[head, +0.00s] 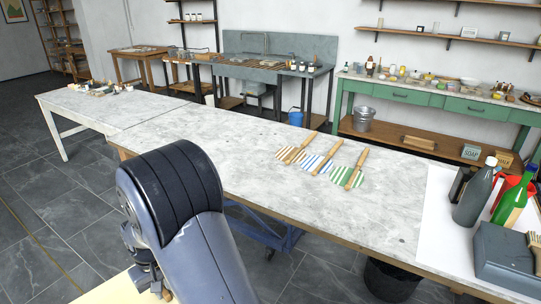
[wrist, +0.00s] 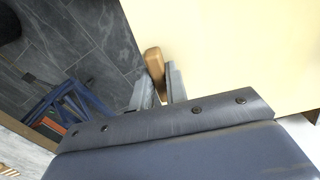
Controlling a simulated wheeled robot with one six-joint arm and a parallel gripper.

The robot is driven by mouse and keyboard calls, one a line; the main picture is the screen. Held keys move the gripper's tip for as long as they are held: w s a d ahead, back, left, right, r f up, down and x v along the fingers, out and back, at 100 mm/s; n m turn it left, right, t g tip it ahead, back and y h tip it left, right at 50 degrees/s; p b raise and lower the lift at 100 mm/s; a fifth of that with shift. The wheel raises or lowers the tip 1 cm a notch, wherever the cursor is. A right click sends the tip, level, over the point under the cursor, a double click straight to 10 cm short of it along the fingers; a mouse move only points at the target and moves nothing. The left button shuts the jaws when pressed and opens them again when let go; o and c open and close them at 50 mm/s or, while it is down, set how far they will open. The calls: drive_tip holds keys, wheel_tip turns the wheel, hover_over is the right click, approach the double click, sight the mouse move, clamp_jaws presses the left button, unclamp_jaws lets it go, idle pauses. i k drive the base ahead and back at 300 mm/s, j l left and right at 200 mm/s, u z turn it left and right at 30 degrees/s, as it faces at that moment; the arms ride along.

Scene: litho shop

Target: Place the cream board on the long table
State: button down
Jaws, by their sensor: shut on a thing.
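The cream board (head: 108,292) shows at the bottom left of the head view, partly cut off and partly behind my arm. In the wrist view the cream board (wrist: 225,50) fills the upper right, with a brown wooden grip (wrist: 154,66) at its left edge. My gripper (wrist: 160,92) is shut on that wooden grip, one finger on each side. In the head view my gripper is mostly hidden by my arm. The board is in front of the long table (head: 225,150), low in the picture and apart from the tabletop. The long table has a pale, marbled top.
Three striped pieces with wooden handles (head: 322,163) lie mid-table. A white sheet (head: 430,215) at right holds a grey bottle (head: 476,195), a green bottle (head: 513,195) and a grey box (head: 508,252). The table's left and near middle are bare. A black bin (head: 390,280) stands below.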

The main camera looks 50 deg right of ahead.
sight(240, 153)
drive_tip(key=i+j+u, duration=0.1)
drive_tip(key=i, duration=1.3)
drive_tip(key=i+z, duration=0.2)
drive_tip(key=i, duration=0.25)
drive_tip(key=i+j+z, duration=0.2)
drive_tip(key=i, duration=0.3)
drive_tip(key=i+j+z, duration=0.15)
drive_tip(key=i, duration=0.3)
drive_tip(key=i+l+z, duration=0.1)
drive_tip(key=z, duration=0.35)
drive_tip(key=i+z, duration=0.25)
drive_tip(key=z, duration=0.15)
drive_tip(key=i+z, duration=0.2)
drive_tip(key=z, duration=0.25)
drive_tip(key=i+j+z, duration=0.2)
drive_tip(key=z, duration=1.2)
